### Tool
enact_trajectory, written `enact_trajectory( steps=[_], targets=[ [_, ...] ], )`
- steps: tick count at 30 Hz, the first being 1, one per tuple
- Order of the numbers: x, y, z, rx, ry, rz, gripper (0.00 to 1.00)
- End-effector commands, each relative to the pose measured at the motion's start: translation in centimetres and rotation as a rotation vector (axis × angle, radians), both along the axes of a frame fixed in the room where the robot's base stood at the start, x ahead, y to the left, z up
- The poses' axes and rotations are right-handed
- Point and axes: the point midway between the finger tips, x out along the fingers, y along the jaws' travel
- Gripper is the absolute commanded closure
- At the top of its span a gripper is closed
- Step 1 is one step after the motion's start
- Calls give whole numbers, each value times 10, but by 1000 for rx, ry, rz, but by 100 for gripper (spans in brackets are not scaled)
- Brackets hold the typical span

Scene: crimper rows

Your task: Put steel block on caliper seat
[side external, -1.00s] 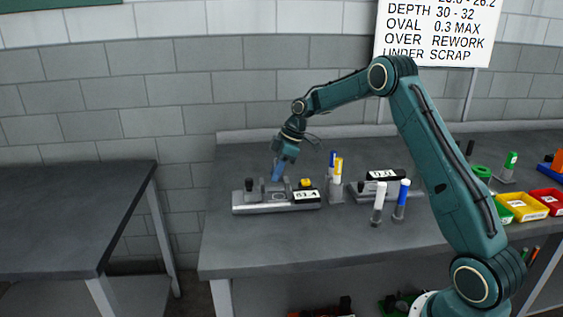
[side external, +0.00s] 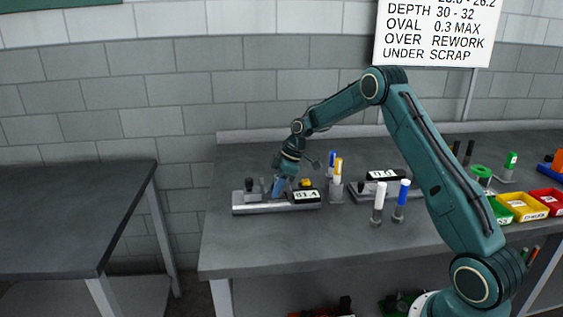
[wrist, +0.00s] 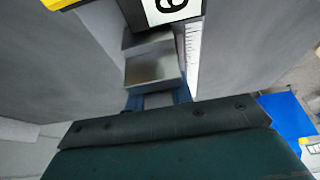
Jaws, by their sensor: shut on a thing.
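A steel block (wrist: 150,66) shows as a shiny metal face just beyond my blue fingertips in the wrist view. My gripper (side external: 278,189) is shut on it, low over the left caliper gauge (side external: 255,208). That gauge is a long grey metal base with a dark knob at its left and a black display (side external: 306,196) at its right. The fingers also show in the wrist view (wrist: 158,100). In the side external view the fingers hide the block and part of the seat, so I cannot tell whether the block touches the seat.
Blue, yellow and white markers (side external: 337,170) stand just right of the gauge. A second gauge (side external: 386,175) lies behind two more markers (side external: 379,204). Yellow (side external: 524,206) and red bins stand at the right. The bench front is clear.

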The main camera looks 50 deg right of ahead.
Motion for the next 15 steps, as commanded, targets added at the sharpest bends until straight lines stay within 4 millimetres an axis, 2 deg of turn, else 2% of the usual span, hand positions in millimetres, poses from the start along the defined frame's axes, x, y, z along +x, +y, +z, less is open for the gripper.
enact_trajectory(
  steps=[9, 10, 12, 15],
  targets=[
    [0, 0, -2, -1, -1, 0, 100],
    [0, 0, -3, 0, 0, -1, 72],
    [0, 0, -3, 0, 0, -1, 58],
    [0, 0, -3, 0, 0, -1, 56]
  ],
)
